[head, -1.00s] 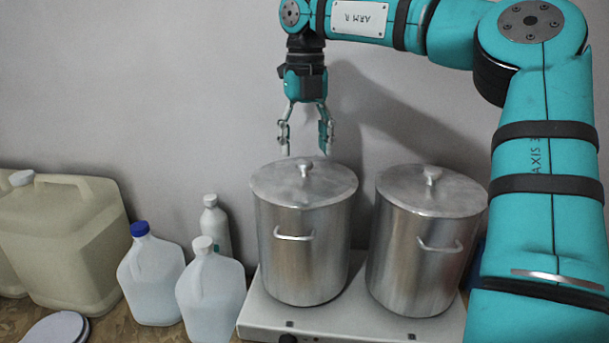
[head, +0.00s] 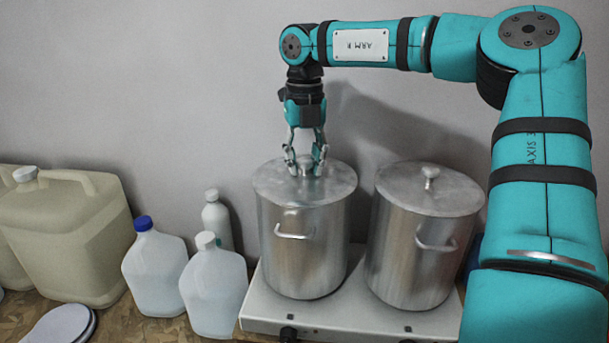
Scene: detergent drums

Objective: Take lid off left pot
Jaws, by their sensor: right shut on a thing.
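The left pot (head: 302,255) is a tall steel pot standing on a white hot plate. Its lid (head: 333,187) is a round metal disc that sits on the rim. My right gripper (head: 305,170) is above the middle of this lid, pointing down, with its fingers shut on the lid's knob (head: 304,159). The fingers partly hide the knob. My left gripper is not in view.
The right pot (head: 415,260), with its own lid (head: 430,189), stands close on the right of the same hot plate (head: 320,322). White jugs (head: 215,290) and (head: 155,275), a slim bottle (head: 216,222) and a large beige canister (head: 65,245) stand on the left. A wall is behind.

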